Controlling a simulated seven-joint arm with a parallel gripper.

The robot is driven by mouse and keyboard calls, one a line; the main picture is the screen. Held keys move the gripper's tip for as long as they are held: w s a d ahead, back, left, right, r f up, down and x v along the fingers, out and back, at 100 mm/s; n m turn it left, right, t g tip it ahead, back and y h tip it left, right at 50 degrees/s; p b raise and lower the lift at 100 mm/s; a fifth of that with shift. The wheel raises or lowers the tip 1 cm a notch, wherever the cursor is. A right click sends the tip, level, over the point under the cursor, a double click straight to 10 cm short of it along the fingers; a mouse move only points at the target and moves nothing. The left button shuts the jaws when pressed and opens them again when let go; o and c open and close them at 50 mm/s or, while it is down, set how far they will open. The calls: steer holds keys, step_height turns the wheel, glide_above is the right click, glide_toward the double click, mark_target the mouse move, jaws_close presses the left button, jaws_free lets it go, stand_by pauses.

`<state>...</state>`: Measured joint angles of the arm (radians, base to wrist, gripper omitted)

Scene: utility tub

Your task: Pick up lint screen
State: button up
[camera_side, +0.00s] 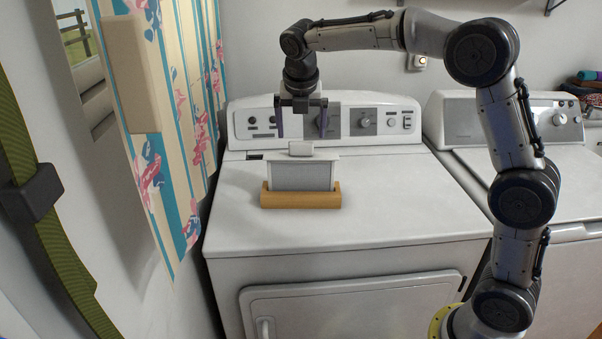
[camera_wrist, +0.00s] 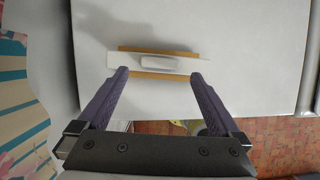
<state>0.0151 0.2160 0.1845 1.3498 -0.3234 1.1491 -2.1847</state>
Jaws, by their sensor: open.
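The lint screen (camera_side: 302,174) is a grey panel with a white frame and a small white handle on top. It stands upright in a wooden holder (camera_side: 300,201) on top of the dryer. In the wrist view the lint screen's white handle (camera_wrist: 158,63) shows from above, with the wooden holder (camera_wrist: 150,50) around it. My gripper (camera_side: 302,136) is open and empty, above the lint screen and apart from it. In the wrist view my gripper's two purple fingers (camera_wrist: 160,74) point toward the handle, one to each side.
The white dryer top (camera_side: 400,200) is clear around the holder. Its raised control panel (camera_side: 375,120) stands behind. A second white machine (camera_side: 575,180) is at the right. A patterned curtain (camera_side: 180,110) hangs along the left wall.

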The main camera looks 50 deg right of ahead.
mark_target(301, 142)
steer(key=shift+x, duration=3)
steer(key=shift+w+d+r, duration=0.1)
steer(key=shift+d, duration=0.05)
steer(key=shift+c, duration=0.2)
steer(key=c, duration=1.1)
steer(key=shift+c, duration=0.2)
steer(key=shift+r, duration=0.1)
